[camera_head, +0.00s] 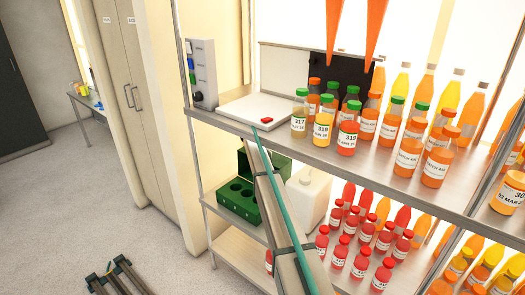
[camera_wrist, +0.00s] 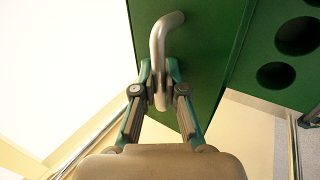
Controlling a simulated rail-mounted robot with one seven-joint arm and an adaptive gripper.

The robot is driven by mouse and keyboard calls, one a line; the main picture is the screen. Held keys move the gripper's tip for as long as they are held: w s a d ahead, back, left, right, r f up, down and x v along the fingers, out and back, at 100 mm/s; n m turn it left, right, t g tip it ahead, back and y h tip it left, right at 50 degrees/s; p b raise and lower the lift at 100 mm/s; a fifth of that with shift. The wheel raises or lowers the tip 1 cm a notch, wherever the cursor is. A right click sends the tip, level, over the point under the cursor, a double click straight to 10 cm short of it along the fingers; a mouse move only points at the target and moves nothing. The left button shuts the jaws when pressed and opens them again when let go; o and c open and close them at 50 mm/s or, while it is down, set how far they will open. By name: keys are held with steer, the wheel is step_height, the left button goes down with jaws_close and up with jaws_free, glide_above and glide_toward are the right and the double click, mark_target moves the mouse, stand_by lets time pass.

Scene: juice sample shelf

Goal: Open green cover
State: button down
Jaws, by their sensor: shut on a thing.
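The green cover (camera_wrist: 205,45) fills the upper middle of the wrist view and has a curved metal handle (camera_wrist: 158,35). My gripper (camera_wrist: 158,78) is shut on the handle's lower part, with a finger on each side. The green holder (camera_wrist: 298,55) with round holes is at right in the wrist view. In the head view the green holder (camera_head: 238,198) sits on the middle shelf. A green cover panel (camera_head: 246,165) stands raised behind its holes, partly hidden by my arm. My gripper and the handle cannot be made out there.
The upper shelf (camera_head: 280,142) holds a white device (camera_head: 255,108) and several juice bottles (camera_head: 365,130), close to my arm. A white jug (camera_head: 308,192) stands right of the holder. Several small red bottles (camera_head: 365,255) fill the lower right. Open floor (camera_head: 150,245) lies at left.

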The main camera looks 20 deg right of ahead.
steer(key=c, duration=1.5)
jaws_free()
steer(key=shift+s+a+r, duration=0.15)
steer(key=shift+a+r, duration=0.1)
steer(key=shift+r, duration=0.3)
steer(key=s+a, duration=0.2)
steer(key=a, duration=0.1)
steer(key=s+a, duration=0.2)
steer(key=a, duration=0.1)
steer(key=s+a, duration=0.2)
steer(key=a, duration=0.2)
steer(key=shift+s, duration=0.4)
steer(key=shift+r, duration=0.1)
